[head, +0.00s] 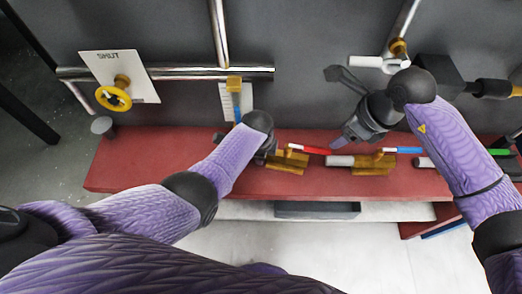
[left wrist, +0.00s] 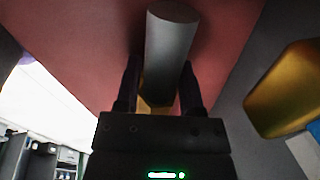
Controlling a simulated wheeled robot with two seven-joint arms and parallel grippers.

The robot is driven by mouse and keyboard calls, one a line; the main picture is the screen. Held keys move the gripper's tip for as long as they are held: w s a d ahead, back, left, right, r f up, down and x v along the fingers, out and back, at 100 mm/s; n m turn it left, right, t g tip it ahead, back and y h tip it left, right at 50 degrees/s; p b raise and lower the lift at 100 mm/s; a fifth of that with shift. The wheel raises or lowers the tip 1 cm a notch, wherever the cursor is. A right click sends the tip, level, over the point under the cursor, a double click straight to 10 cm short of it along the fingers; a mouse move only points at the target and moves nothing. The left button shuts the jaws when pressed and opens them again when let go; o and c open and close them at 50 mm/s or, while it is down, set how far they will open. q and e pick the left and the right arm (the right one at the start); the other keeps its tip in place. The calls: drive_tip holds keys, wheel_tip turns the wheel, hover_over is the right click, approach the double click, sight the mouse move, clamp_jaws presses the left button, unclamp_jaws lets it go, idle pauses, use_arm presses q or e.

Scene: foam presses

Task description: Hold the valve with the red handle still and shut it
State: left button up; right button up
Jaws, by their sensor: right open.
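The red handle (head: 312,150) lies along the top of a brass valve (head: 288,162) on the red bench, pointing right. My left gripper (head: 270,152) is at this valve's left end. In the left wrist view its fingers (left wrist: 161,85) stand either side of a grey pipe stub (left wrist: 170,45), with brass showing behind and between them. Whether they grip firmly is unclear. My right gripper (head: 345,142) is open, just above and right of the red handle's right end. Its fingertips are small and dark in the head view.
A brass valve with a blue handle (head: 405,150) sits right of the red one. A yellow handwheel (head: 113,98) and pipes (head: 190,72) are on the grey wall. The bench's left end (head: 150,165) is mostly clear.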

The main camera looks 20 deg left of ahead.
use_arm(q)
clamp_jaws()
idle(1.9)
